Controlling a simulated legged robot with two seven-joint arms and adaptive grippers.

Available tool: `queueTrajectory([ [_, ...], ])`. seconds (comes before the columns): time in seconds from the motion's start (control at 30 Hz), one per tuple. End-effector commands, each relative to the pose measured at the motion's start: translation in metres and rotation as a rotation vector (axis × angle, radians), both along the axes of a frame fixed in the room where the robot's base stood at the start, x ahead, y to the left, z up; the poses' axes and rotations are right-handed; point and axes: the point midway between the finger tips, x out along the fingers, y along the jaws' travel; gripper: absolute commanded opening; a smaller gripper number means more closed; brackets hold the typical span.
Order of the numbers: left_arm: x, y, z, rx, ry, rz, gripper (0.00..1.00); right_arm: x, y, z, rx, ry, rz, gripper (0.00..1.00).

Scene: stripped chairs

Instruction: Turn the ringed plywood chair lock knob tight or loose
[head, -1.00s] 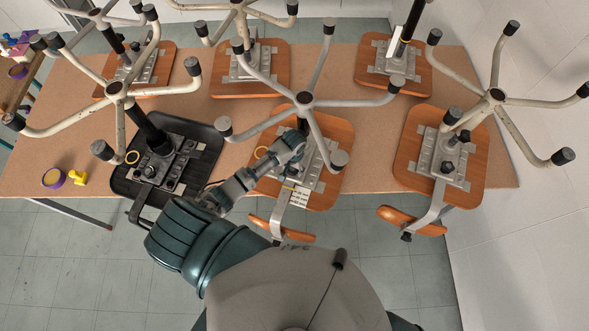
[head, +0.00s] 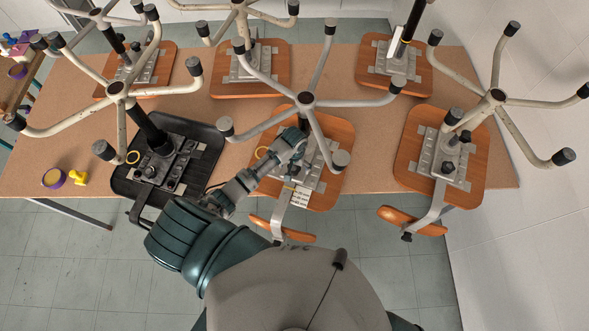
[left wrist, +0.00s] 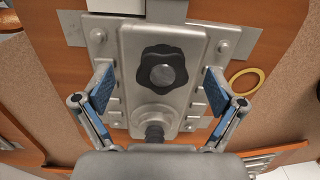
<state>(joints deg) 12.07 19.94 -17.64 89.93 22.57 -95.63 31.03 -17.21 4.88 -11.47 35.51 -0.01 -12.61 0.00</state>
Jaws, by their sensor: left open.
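The ringed plywood chair (head: 335,135) lies upside down on the table, its metal plate facing up and its legged base in the air. A yellow ring (left wrist: 245,82) lies beside the plate in the left wrist view. The black lobed lock knob (left wrist: 162,68) sits on the plate. My left gripper (left wrist: 160,92) is open, its blue-padded fingers apart to either side below the knob and not visibly touching it. In the head view my left gripper (head: 292,140) reaches over the plate and hides the knob. My right gripper is not in view.
The chair's grey five-legged base (head: 306,100) spreads above my gripper. Purple tape (head: 53,178) lies at the table's left front.

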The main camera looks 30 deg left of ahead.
Motion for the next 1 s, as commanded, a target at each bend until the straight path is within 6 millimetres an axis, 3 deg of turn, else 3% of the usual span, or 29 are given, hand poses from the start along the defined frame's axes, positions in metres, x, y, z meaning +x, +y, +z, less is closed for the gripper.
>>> queueTrajectory([
  [0.43,0.001,0.000,0.038,0.001,-0.003,0.000,0.95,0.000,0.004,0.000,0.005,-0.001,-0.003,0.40],
  [1.0,0.000,0.000,0.041,0.001,0.000,0.000,0.95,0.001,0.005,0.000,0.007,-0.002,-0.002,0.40],
])
